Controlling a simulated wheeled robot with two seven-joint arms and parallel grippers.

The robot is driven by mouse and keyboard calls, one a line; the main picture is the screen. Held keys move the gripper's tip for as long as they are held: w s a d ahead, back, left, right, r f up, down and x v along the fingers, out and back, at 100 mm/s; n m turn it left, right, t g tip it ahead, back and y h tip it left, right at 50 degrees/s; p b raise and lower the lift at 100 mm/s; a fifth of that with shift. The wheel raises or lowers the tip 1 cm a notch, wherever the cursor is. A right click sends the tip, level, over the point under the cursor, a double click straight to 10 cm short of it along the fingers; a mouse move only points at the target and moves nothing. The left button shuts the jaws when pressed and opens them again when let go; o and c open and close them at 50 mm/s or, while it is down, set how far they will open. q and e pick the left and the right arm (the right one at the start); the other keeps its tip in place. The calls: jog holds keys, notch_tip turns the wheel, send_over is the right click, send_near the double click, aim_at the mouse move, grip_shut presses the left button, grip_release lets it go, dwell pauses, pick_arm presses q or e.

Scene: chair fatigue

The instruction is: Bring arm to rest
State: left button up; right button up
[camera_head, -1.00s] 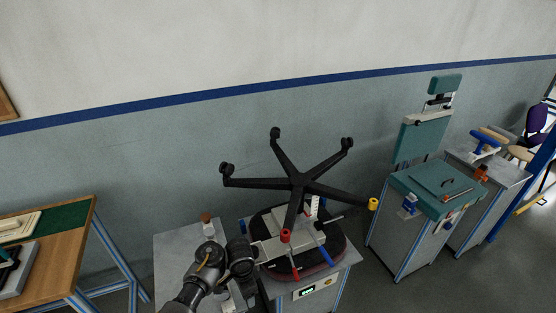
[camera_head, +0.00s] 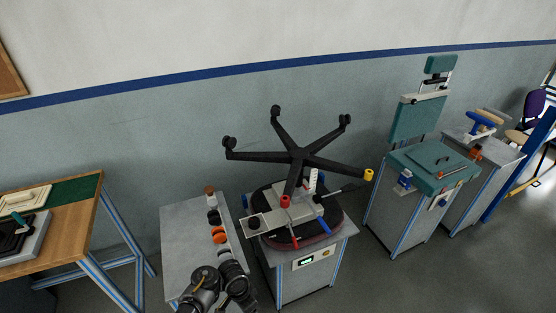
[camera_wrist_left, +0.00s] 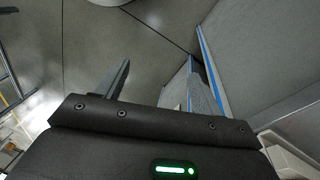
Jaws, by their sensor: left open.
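My left arm (camera_head: 212,287) comes in at the bottom of the head view, low beside the grey side table. Its fingertips are not clear there. In the left wrist view my left gripper (camera_wrist_left: 155,88) is open, its two dark fingers apart with nothing between them. Past it are the grey floor and a grey cabinet side with a blue edge. My right gripper is not in view.
An upturned black chair base (camera_head: 297,156) stands on a test cabinet (camera_head: 310,276), its legs spreading wide. A grey side table (camera_head: 183,240) holds several small black and orange parts. A wooden workbench (camera_head: 62,238) stands left; teal-topped cabinet (camera_head: 398,218) stands right.

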pick_arm(q)
jog(key=s+a+f+n+h+b, duration=0.1)
jog(key=s+a+f+n+b, duration=0.2)
jog(key=s+f, duration=0.7)
jog(key=s+a+f+n+b, duration=0.2)
jog(key=s+f, duration=0.6)
jog(key=f, duration=0.4)
jog(key=s+a+f+n+y+b, duration=0.1)
jog(key=s+a+f, duration=0.2)
jog(key=s, duration=0.4)
jog(key=s+a+f+t+y+b, duration=0.1)
jog(key=s+a+f+b, duration=0.1)
jog(key=s+a, duration=0.3)
jog(key=s+a+f+n+t+y+b, duration=0.1)
jog(key=s+a+f, duration=0.3)
jog(key=s, duration=0.5)
jog(key=shift+a+f+n, duration=0.3)
jog(key=shift+a+f, duration=0.05)
jog(key=shift+f, duration=0.25)
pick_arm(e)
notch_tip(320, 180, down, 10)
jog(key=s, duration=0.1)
